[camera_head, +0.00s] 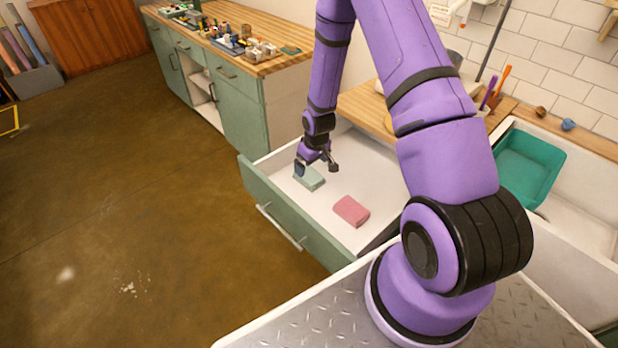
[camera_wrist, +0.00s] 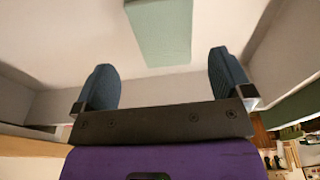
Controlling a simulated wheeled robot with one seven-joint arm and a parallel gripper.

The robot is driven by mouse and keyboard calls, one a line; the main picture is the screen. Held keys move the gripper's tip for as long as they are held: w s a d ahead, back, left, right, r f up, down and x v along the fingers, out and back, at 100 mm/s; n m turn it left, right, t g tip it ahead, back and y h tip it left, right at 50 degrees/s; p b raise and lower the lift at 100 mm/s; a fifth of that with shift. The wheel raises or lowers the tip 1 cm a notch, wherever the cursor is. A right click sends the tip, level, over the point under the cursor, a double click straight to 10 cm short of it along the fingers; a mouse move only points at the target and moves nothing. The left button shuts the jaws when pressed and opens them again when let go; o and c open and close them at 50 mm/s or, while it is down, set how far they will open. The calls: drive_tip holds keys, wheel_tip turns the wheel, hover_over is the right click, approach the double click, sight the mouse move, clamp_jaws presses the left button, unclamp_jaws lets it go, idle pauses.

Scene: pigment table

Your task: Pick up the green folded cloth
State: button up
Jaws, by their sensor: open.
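The green folded cloth (camera_head: 311,179) is a pale green flat block lying on the white floor of an open drawer (camera_head: 287,222), near its left end in the head view. In the wrist view the cloth (camera_wrist: 161,30) lies beyond the fingertips, between their lines. My gripper (camera_head: 312,166) is open, right above or beside the cloth; the head view does not show whether it touches. In the wrist view both dark fingers of my gripper (camera_wrist: 162,76) stand apart with nothing between them. The arm partly hides the cloth's back edge.
A pink folded cloth (camera_head: 351,211) lies in the same drawer, to the right and nearer. The drawer walls stand around both. A wooden counter (camera_head: 362,105) lies behind the drawer. A teal basin (camera_head: 530,165) sits at the right. The drawer floor between the cloths is bare.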

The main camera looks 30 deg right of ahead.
sight(309, 174)
drive_tip(key=shift+w+a+f, duration=0.15)
drive_tip(key=shift+a+f, duration=0.05)
drive_tip(key=shift+f, duration=1.25)
drive_tip(key=shift+w+a+f, duration=0.15)
drive_tip(key=shift+f, duration=1.25)
drive_tip(key=c, duration=1.1)
drive_tip(key=shift+o, duration=0.2)
drive_tip(key=shift+r, duration=0.1)
drive_tip(key=shift+r, duration=0.7)
wheel_tip(309, 174, up, 2)
drive_tip(key=shift+r, duration=0.15)
drive_tip(key=s+a, duration=0.1)
drive_tip(key=s, duration=0.4)
drive_tip(key=s+a, duration=0.1)
drive_tip(key=s, duration=0.4)
drive_tip(key=s+a+r, duration=0.1)
drive_tip(key=s, duration=0.4)
drive_tip(key=shift+s+a+r, duration=0.1)
drive_tip(key=shift+s, duration=0.25)
